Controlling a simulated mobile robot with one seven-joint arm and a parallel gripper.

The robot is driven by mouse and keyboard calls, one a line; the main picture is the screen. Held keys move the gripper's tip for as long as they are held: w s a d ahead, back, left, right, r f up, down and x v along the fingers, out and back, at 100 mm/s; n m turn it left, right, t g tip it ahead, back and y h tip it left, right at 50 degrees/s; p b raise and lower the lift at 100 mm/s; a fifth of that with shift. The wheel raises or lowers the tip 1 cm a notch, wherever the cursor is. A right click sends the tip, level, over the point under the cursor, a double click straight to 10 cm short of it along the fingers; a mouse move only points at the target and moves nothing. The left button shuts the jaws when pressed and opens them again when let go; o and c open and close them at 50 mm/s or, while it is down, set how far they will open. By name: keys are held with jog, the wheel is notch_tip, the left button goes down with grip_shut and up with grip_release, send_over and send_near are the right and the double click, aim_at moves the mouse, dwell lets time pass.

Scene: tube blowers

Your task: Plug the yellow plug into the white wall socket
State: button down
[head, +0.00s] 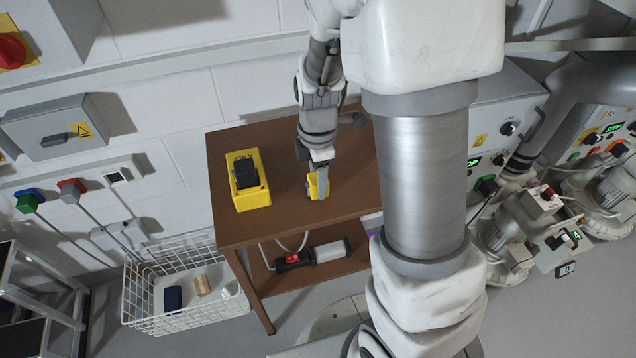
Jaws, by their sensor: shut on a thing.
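My gripper (319,178) points down over the brown table and is shut on a small yellow piece, which looks like the yellow plug (312,187). The fingers cover part of the plug, and its pins cannot be made out. I cannot tell whether the plug touches the tabletop. A small white plate with a dark centre (115,175), which looks like the white wall socket, is on the wall at left. The gripper and plug are well to the right of it, with the yellow box between them in the picture.
A yellow box with a black block (248,195) stands on the brown table (285,205). Blue-green (28,200) and red (72,189) connectors with cables are left of the socket. A white wire basket (145,300) stands below. A grey switch box (60,125) is above. Machines crowd the right.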

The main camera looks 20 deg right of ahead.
jog(key=shift+r+p, duration=1.95)
jog(key=shift+r, duration=0.9)
